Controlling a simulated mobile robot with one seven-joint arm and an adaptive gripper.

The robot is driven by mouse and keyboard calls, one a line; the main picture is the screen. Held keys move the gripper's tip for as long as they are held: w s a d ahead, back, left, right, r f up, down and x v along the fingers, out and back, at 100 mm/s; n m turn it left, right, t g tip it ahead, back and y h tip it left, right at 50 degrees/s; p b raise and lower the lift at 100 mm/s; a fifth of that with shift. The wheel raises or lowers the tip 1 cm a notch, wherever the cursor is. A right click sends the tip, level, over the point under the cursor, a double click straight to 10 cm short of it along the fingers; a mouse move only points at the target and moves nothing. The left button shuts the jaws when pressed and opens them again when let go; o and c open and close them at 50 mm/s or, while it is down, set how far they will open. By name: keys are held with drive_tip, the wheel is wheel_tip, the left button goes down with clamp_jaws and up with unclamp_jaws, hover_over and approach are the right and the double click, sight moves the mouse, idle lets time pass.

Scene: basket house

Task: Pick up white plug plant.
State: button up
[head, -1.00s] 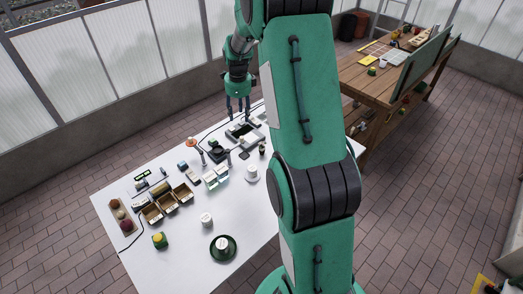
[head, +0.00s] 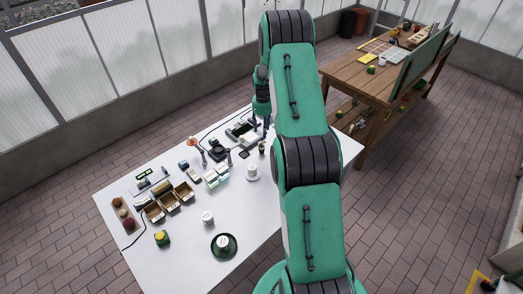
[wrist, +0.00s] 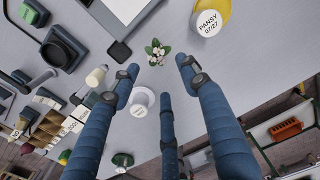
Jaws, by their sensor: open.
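The white plug plant (wrist: 157,52) shows in the wrist view as a small cluster of white flowers with green leaves on the pale table. In the head view it appears as a small dark green shape (head: 262,147), too small for detail. My gripper (wrist: 160,77) has three blue fingers spread apart, open and empty. In the wrist view the plant lies just beyond the fingertips, between the left and right ones, with a gap around it. In the head view my gripper (head: 264,124) is at the table's far part, partly hidden by my arm.
A black square pad (wrist: 120,52) lies left of the plant. A yellow pot labelled PANSY (wrist: 209,22) stands to the right. A white cup on a saucer (head: 252,173), a green dish (head: 232,248) and several small brown boxes (head: 169,201) stand on the white table (head: 185,260).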

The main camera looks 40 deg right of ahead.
sight(262, 144)
drive_tip(key=shift+f, duration=4.3)
drive_tip(key=shift+f, duration=0.1)
drive_tip(key=shift+a+f+p, duration=0.15)
drive_tip(key=shift+f+p, duration=0.3)
drive_tip(key=shift+f, duration=2.05)
drive_tip(key=c, duration=0.9)
